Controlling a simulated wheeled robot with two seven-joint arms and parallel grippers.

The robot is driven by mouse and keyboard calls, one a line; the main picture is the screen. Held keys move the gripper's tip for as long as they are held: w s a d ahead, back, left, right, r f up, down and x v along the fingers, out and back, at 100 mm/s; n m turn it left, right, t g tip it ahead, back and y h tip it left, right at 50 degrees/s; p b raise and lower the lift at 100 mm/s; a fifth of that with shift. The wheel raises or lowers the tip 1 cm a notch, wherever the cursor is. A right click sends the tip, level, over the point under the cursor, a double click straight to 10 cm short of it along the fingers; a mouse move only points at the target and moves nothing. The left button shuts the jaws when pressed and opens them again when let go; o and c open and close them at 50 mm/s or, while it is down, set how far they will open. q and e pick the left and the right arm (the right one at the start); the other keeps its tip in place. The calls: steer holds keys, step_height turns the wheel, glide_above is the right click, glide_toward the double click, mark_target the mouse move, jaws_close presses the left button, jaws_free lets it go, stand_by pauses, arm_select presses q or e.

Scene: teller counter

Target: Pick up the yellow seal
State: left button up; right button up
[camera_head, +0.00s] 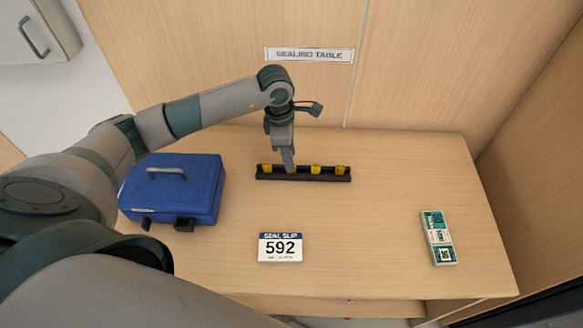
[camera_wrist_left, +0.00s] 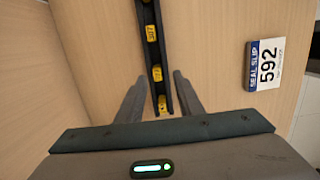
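Several small yellow seals sit in a narrow black rack (camera_head: 303,178) on the table in the head view. A left-end seal (camera_head: 266,168) and two right-hand seals (camera_head: 315,169) show there; my left gripper (camera_head: 289,168) covers part of the rack between them. In the left wrist view the fingers of my left gripper (camera_wrist_left: 159,76) are spread open, one on each side of the rack's near end. A yellow seal (camera_wrist_left: 157,73) shows between the fingertips, and another seal (camera_wrist_left: 162,100) lies nearer the palm. Their printed numbers are too small to read surely. My right gripper is out of view.
A white and blue seal slip reading 592 (camera_head: 280,248) stands in front of the rack. A blue case (camera_head: 174,190) is at the left, and a green and white packet (camera_head: 438,238) at the right. A wall panel rises behind.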

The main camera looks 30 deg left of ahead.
arm_select(q)
steer(key=shift+f+p, duration=0.35)
steer(key=shift+f, duration=0.05)
steer(key=f, duration=0.1)
steer(key=f+p, duration=0.1)
steer(key=f, duration=0.1)
steer(key=shift+w, duration=0.25)
steer(key=shift+f, duration=0.35)
jaws_close()
